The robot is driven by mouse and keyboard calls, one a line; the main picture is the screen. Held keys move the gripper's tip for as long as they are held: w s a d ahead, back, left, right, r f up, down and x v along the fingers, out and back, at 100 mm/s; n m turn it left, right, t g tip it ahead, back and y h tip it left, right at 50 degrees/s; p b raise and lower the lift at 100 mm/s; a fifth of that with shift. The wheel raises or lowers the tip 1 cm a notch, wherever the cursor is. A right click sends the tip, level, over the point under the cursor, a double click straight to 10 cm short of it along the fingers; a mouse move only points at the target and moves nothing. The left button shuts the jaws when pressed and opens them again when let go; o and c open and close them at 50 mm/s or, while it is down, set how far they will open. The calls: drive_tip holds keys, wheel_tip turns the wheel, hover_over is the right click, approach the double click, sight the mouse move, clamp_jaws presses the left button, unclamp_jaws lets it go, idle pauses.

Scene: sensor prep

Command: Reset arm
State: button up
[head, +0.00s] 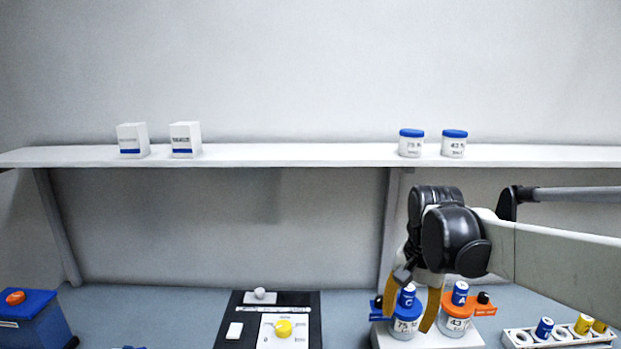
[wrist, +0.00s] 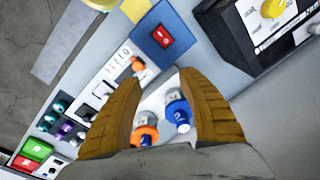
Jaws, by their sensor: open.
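My gripper (head: 412,298) is open, with two tan fingers spread. In the head view the fingers appear on either side of a white jar marked 75 (head: 405,325) with a blue collar and a blue cylinder marked C (head: 407,296). Beside it on the right stands a jar marked 43 (head: 455,324) with an orange collar and a blue cylinder marked A (head: 460,292). In the wrist view the gripper (wrist: 165,110) has nothing between its fingertips; the blue-collared jar (wrist: 178,112) and orange-collared jar (wrist: 146,130) show beyond the gap. Exact clearance to them is unclear.
A rack (head: 560,337) with blue and yellow cylinders stands right. A black device with a yellow knob (head: 284,328) is at centre, a blue box (head: 35,318) at left. The shelf (head: 300,154) above holds two boxes and two jars. Bench between device and box is mostly clear.

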drive_tip(key=s+f+n+t+b, duration=0.6)
drive_tip(key=s+f+b, duration=0.3)
drive_tip(key=s, duration=0.5)
drive_tip(key=shift+a+f, duration=0.25)
drive_tip(key=shift+f, duration=0.2)
